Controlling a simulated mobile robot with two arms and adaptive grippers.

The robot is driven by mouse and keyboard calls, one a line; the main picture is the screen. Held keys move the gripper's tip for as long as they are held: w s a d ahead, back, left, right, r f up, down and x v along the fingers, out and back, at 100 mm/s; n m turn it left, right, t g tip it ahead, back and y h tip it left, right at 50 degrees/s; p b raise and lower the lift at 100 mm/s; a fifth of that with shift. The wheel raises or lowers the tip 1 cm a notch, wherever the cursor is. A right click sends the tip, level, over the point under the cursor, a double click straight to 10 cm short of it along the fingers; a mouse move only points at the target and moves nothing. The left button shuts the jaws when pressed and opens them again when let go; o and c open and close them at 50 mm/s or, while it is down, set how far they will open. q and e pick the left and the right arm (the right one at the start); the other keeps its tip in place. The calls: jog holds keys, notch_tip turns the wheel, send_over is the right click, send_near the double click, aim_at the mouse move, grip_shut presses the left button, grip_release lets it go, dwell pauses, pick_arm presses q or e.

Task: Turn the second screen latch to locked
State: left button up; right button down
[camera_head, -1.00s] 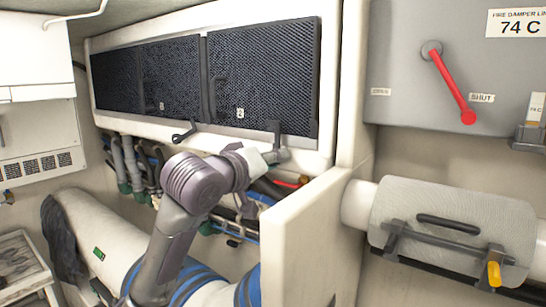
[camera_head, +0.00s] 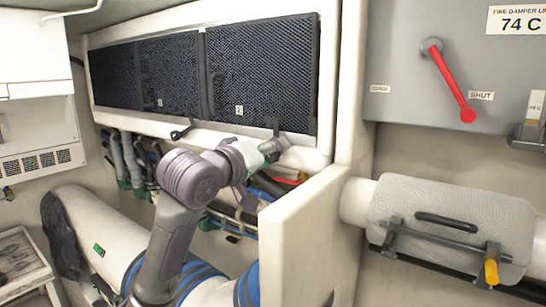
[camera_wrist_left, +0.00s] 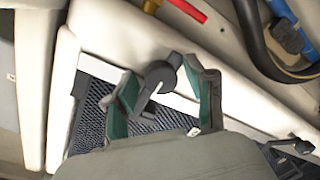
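The second screen (camera_head: 262,65) is a dark mesh panel with a small "2" label. Its dark latch (camera_head: 276,127) stands roughly upright over the panel's lower edge. My left gripper (camera_head: 276,150) is at the frame just below the latch. Its fingers (camera_wrist_left: 160,82) are spread on either side of the latch, with gaps visible. The fingertips are small and partly hidden in the head view. My right gripper is not in view.
Another dark latch (camera_head: 182,130) sits left on the same frame. Hoses and cables (camera_head: 130,165) run beneath. A pale partition (camera_head: 305,240) stands close right of my left arm. A red lever (camera_head: 452,85) is on the grey panel further right.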

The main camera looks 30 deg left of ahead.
pick_arm(q)
jog(key=shift+s+f, duration=0.1)
jog(key=shift+f, duration=0.05)
jog(key=s+a+r, duration=0.1)
jog(key=s, duration=1.1)
jog(key=shift+a, duration=0.2)
